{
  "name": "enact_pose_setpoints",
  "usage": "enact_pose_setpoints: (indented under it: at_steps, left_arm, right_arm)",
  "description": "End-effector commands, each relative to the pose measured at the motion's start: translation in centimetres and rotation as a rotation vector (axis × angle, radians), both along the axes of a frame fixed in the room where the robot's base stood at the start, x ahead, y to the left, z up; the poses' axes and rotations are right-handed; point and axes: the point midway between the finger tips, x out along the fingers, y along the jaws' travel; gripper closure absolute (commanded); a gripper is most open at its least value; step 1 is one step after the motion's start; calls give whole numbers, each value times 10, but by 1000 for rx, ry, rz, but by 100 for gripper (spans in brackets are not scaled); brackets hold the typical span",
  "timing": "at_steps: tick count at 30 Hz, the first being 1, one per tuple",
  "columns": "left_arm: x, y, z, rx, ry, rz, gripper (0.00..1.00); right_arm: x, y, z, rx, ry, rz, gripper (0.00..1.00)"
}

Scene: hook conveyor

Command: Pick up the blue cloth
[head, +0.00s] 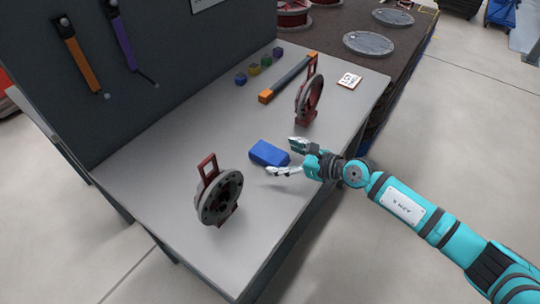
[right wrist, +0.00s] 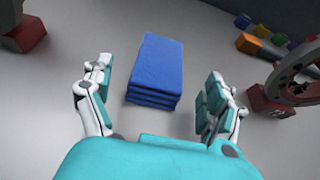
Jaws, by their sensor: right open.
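The blue cloth (head: 268,153) lies folded in a flat stack on the grey table in the head view. It also shows in the right wrist view (right wrist: 157,67), straight ahead of the fingers. My right gripper (head: 283,158) is open at the cloth's right side in the head view. In the right wrist view its fingers (right wrist: 158,112) are spread wide, with the cloth's near end between and slightly beyond them. The fingers look apart from the cloth on both sides. My left gripper is not in view.
Two red-and-dark wheel stands (head: 218,192) (head: 310,95) stand on the table on either side of the cloth. A bar with orange ends (head: 288,77) and several small coloured blocks (head: 254,69) lie further back. A dark upright panel (head: 160,60) borders the table's left side.

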Motion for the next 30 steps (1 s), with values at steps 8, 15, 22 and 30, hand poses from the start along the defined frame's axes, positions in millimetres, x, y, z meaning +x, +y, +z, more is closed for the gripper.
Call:
enact_pose_setpoints:
  at_steps: [8,15,22,30]
  left_arm:
    - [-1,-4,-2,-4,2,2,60]
    - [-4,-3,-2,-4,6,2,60]
    - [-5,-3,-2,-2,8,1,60]
    - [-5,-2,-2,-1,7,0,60]
  right_arm:
    - [14,22,-13,2,1,1,11]
    - [14,21,-13,1,1,1,16]
    - [14,21,-13,1,2,0,46]
    - [14,21,-13,2,1,0,70]
